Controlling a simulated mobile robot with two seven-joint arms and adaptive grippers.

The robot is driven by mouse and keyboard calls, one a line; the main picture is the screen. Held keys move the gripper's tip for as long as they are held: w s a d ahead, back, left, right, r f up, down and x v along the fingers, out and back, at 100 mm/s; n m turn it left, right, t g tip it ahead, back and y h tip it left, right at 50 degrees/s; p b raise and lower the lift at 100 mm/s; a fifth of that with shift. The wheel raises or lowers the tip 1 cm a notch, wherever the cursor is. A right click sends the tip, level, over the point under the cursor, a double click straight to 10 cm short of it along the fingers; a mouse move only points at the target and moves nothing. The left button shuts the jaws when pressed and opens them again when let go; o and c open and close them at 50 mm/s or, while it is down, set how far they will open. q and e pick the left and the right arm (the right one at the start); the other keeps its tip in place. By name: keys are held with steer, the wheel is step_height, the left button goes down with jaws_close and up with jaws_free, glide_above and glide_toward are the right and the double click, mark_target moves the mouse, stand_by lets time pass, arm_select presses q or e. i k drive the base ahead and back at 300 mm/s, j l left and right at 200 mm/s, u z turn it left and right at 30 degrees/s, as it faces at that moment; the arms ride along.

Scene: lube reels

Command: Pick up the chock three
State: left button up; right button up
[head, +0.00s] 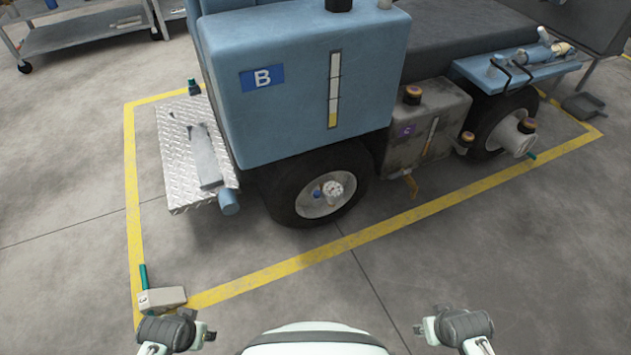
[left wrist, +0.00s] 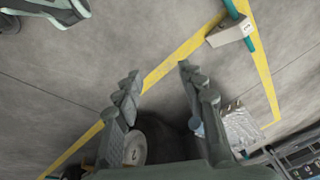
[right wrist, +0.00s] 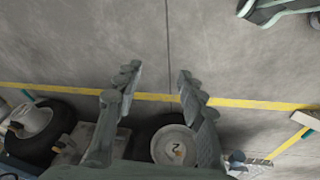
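Chock three (head: 166,298) is a pale grey wedge marked 3 with a green handle. It lies on the floor at the front-left corner of the yellow line, just beyond my left gripper (head: 172,331) in the head view. In the left wrist view the chock (left wrist: 229,34) lies at the upper right, apart from the open, empty fingers (left wrist: 158,76). In the right wrist view the chock (right wrist: 308,120) is partly cut off at the right edge. My right gripper (head: 456,326) is also open and empty, as its fingers (right wrist: 158,72) show in the right wrist view.
A blue vehicle (head: 300,100) with black wheels (head: 320,185) stands inside the yellow floor line (head: 380,228). A metal tread step (head: 178,180) juts out on its left. A grey cart (head: 85,33) stands at the upper left. The floor around the chock is clear.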

mark_target(152, 302)
steer(key=u, duration=1.6)
